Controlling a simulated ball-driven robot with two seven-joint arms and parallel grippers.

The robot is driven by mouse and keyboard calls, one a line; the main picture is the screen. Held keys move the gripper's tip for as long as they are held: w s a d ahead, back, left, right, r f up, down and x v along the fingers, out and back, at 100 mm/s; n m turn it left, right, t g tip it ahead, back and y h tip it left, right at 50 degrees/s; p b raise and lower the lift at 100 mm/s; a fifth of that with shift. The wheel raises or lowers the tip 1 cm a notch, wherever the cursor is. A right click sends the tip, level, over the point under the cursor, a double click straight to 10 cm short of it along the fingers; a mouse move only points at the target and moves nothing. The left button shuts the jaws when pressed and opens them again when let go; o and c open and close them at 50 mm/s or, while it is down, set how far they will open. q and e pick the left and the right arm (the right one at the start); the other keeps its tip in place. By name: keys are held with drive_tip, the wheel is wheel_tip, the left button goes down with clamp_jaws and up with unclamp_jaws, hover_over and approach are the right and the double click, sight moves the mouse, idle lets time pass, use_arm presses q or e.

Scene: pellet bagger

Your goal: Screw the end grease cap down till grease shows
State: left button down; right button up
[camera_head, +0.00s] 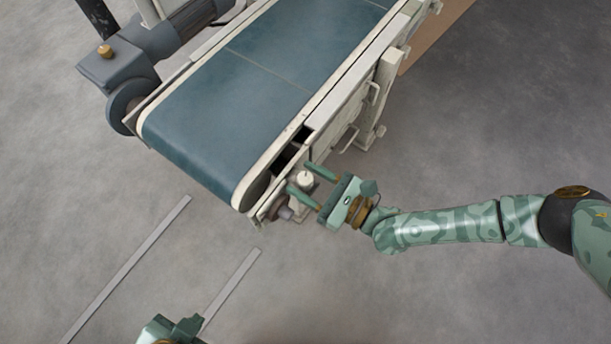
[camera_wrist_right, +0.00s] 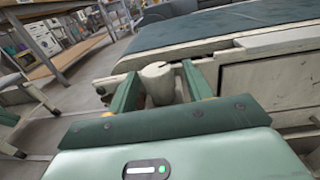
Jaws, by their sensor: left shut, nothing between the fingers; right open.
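The end grease cap (camera_head: 305,179) is a pale cream cylinder standing at the near right corner of the conveyor. It also shows in the right wrist view (camera_wrist_right: 157,82), with a dark notch on its top edge. My right gripper (camera_head: 298,176) is open, with one green finger on each side of the cap; I cannot tell whether either finger touches it. No grease is visible at the cap; its lower part is partly hidden. My left gripper (camera_head: 186,328) is shut and empty at the bottom edge of the head view, away from the conveyor.
The conveyor's blue-green belt (camera_head: 235,95) and cream side frame (camera_head: 352,82) lie beside the cap. A grey gearbox (camera_head: 118,68) with a brass plug sits at the upper left. Pale strips (camera_head: 130,262) lie on open grey floor. A workbench (camera_wrist_right: 75,42) stands behind.

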drive_tip(key=shift+w+a, duration=0.2)
drive_tip(key=shift+a, duration=0.05)
drive_tip(key=c, duration=0.9)
drive_tip(key=shift+c, duration=0.2)
drive_tip(key=shift+m+t+h, duration=0.3)
drive_tip(key=shift+t, duration=0.1)
